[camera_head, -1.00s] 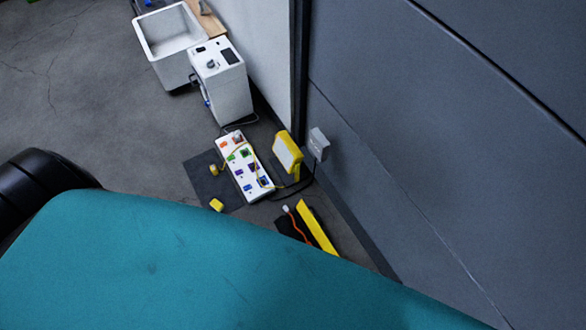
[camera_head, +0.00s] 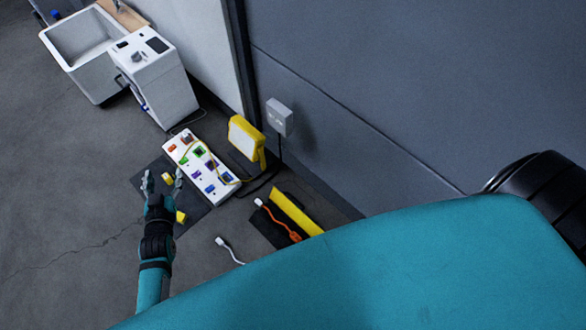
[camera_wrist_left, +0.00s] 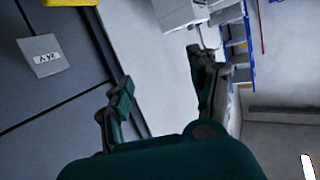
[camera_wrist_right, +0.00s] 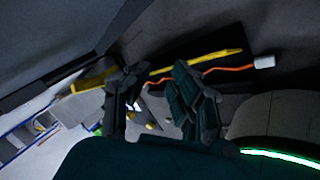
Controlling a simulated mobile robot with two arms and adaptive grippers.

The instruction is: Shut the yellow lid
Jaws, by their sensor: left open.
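The yellow lid (camera_head: 297,211) is a long narrow strip standing along the far side of a dark, flat case (camera_head: 268,229) on the floor. It looks raised, not lying over the case. An orange cord (camera_head: 283,221) with a white end lies across the case. The right wrist view also shows the lid (camera_wrist_right: 200,62) and the orange cord (camera_wrist_right: 215,69), beyond my right gripper (camera_wrist_right: 152,80), whose fingers are apart and empty. My left gripper (camera_head: 163,177) is open, left of the case and over the dark mat. Its open fingers also show in the left wrist view (camera_wrist_left: 160,75).
A yellow lamp (camera_head: 243,138) stands by the grey wall. A white plug (camera_head: 221,242) lies left of the case. A white cabinet (camera_head: 165,85) and basin (camera_head: 65,55) stand at upper left.

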